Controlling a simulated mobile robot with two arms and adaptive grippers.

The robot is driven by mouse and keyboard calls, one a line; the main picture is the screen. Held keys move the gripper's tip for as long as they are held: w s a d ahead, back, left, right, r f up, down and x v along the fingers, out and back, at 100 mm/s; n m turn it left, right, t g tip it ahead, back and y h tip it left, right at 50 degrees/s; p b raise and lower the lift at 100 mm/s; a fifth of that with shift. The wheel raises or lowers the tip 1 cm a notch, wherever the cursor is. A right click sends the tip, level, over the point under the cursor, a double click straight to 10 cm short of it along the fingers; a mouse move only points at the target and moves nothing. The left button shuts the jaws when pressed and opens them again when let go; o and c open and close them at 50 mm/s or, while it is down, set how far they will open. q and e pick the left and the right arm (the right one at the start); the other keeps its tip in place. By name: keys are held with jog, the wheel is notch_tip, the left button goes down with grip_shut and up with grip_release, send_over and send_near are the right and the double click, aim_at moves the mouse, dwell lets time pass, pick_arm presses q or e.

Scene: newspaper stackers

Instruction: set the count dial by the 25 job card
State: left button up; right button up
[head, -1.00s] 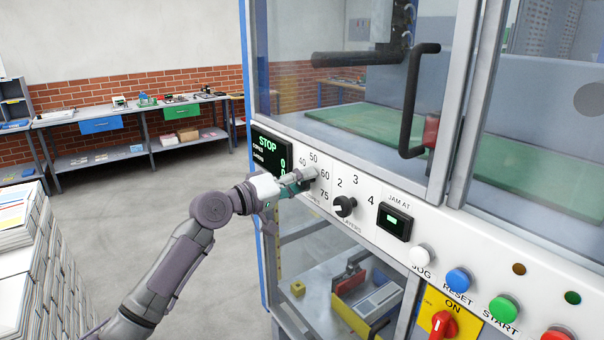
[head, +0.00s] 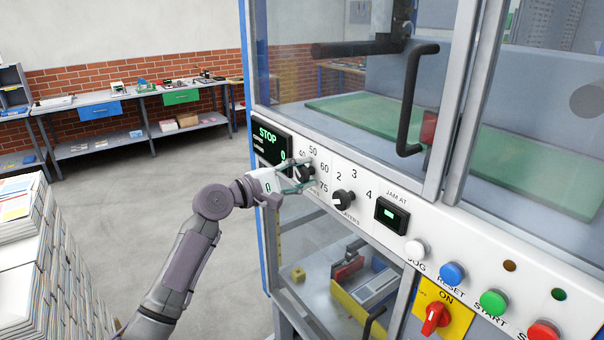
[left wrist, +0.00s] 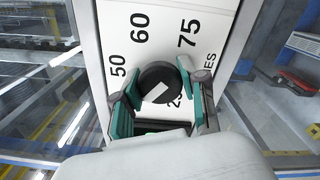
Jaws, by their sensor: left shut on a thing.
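The count dial (head: 305,171) is a black knob on the white control panel, with numbers such as 50, 60 and 75 around it. In the left wrist view the dial (left wrist: 158,84) shows a white pointer mark; which number it points to I cannot tell. My left gripper (head: 300,174) is at the dial, its teal fingers on either side of it. In the left wrist view the left gripper (left wrist: 158,98) is shut on the dial. The dial's lower labels are partly hidden by the fingers. I see no 25 job card. My right gripper is out of view.
A black display (head: 270,142) reading STOP is left of the dial. The layers dial (head: 343,201) sits close on its right, then the JAM AT display (head: 391,215) and coloured buttons. A door handle (head: 415,98) juts out above. Newspaper stacks (head: 30,262) stand at left.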

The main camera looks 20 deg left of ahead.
pick_arm(q)
jog(key=n, duration=1.3)
jog(key=shift+n, duration=0.3)
dwell(0.4)
jog(key=o, duration=1.1)
jog(key=shift+o, duration=0.2)
jog(key=v, duration=1.2)
